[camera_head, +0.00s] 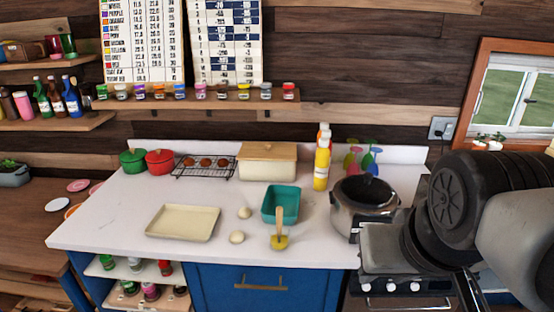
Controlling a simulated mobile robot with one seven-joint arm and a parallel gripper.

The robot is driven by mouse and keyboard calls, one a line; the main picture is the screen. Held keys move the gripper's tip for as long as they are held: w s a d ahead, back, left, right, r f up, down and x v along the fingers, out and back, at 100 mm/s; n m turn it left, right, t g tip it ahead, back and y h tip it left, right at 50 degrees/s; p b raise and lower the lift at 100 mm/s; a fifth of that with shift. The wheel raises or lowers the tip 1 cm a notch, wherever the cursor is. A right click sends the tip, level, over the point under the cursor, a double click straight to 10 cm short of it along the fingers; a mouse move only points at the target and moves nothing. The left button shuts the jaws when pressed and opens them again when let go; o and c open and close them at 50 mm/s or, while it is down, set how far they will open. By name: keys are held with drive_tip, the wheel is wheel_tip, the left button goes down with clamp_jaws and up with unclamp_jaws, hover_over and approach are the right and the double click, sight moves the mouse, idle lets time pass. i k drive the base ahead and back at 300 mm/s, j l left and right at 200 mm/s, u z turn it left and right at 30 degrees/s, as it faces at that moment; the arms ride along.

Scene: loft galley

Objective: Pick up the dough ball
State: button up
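Two small pale, round balls that look like dough lie on the white counter (110,222). One dough ball (236,237) is nearer the front, just right of the cream tray. The other dough ball (244,212) is a little behind it, left of the teal container. Both are uncovered and apart from other things. My dark grey arm (455,205) fills the right side of the view, over the stove and well away from the balls. The fingers of my gripper cannot be made out.
A cream tray (183,222) is left of the balls. A teal container (281,205) and a yellow-based tool with an upright handle (279,238) are right. A cooker pot (365,201) stands farther right. Behind are a bread box (266,163), a rack of brown items (205,163) and bottles (321,165).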

sight(245, 212)
drive_tip(key=i+j, duration=0.25)
drive_tip(key=j, duration=0.15)
drive_tip(key=i+j, duration=0.2)
drive_tip(key=j, duration=0.15)
drive_tip(key=i+j, duration=0.25)
drive_tip(key=j, duration=0.15)
drive_tip(key=i+j, duration=0.2)
drive_tip(key=j, duration=0.2)
